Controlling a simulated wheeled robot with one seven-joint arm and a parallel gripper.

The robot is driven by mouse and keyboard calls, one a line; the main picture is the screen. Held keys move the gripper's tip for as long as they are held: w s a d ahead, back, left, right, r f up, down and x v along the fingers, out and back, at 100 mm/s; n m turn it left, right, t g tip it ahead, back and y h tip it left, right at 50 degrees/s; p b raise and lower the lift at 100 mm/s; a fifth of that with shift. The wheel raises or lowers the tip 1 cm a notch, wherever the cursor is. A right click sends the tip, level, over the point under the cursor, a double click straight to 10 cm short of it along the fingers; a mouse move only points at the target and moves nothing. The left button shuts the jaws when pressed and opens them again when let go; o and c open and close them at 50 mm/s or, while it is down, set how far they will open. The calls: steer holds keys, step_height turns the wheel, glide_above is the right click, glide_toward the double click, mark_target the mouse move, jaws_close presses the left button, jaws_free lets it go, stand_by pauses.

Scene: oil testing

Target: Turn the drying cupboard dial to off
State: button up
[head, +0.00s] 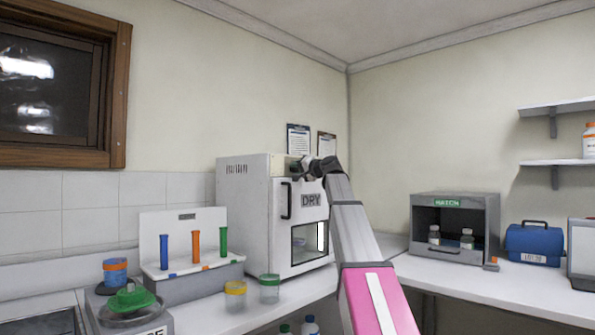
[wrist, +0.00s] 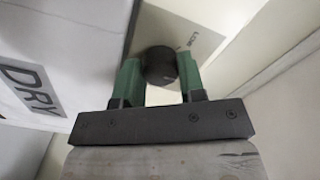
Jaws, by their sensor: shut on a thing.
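The drying cupboard (head: 256,200) is a white box marked DRY, standing on the counter in the corner in the head view. Its door (head: 301,256) with a dark handle and window looks shut. In the wrist view its dial (wrist: 160,64) is a round dark knob on a pale panel (wrist: 190,33) with small lettering. My gripper (wrist: 160,80) has its green fingers on both sides of the dial, shut on it. In the head view my gripper (head: 308,168) is at the top front of the cupboard and hides the dial. The dial's exact setting cannot be read.
A rack with coloured tubes (head: 195,288) stands left of the cupboard, with lidded jars (head: 236,294) in front. The counter between (head: 440,278) is mostly clear.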

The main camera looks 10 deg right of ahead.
stand_by(0.3)
steer(key=o, duration=0.9)
steer(key=shift+f, duration=0.1)
